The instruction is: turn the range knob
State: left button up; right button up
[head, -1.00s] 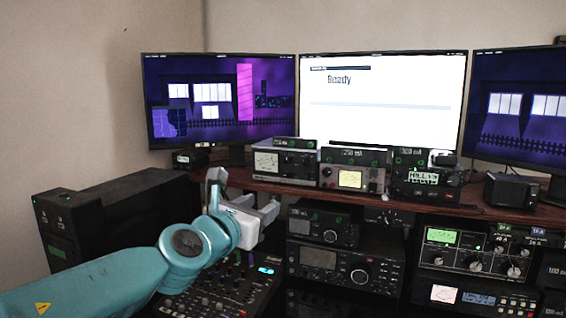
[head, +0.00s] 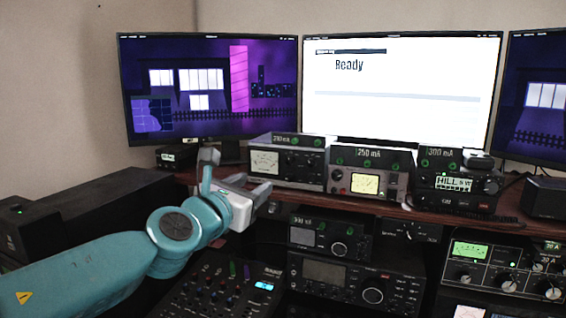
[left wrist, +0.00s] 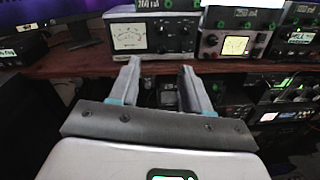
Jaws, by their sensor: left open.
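No label that reads "range" is legible, so I cannot tell which knob is the range knob. A grey meter unit (head: 264,160) labelled 210 mA stands on the shelf, and small knobs show on its front in the left wrist view (left wrist: 170,45). Right of it is a unit with a lit yellow meter (head: 365,183), labelled 250 mA. A box with a green display (head: 470,250) and several knobs stands low at the right. My left gripper (head: 238,172) is open and empty, left of and in front of the 210 mA unit. In the left wrist view its open fingers (left wrist: 159,68) point at the shelf edge.
The wooden shelf (head: 330,197) runs under the meter units. A mixer (head: 215,290) and radios (head: 350,280) sit below it. A third unit labelled 300 mA (head: 455,185) stands on the right. Monitors (head: 400,90) stand behind. A dark box is at the left.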

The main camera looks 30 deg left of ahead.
aim_at(289, 161)
pick_arm(q)
jog(key=w, duration=0.4)
jog(key=w+a+p, duration=0.1)
jog(key=w, duration=0.4)
jog(key=w+a, duration=0.1)
jog(key=w, duration=0.4)
jog(key=shift+w+a+r+p, duration=0.1)
jog(key=shift+w+a+p, duration=0.1)
jog(key=shift+p, duration=0.15)
jog(key=shift+w+a, duration=0.15)
jog(key=shift+w, duration=0.55)
grip_shut()
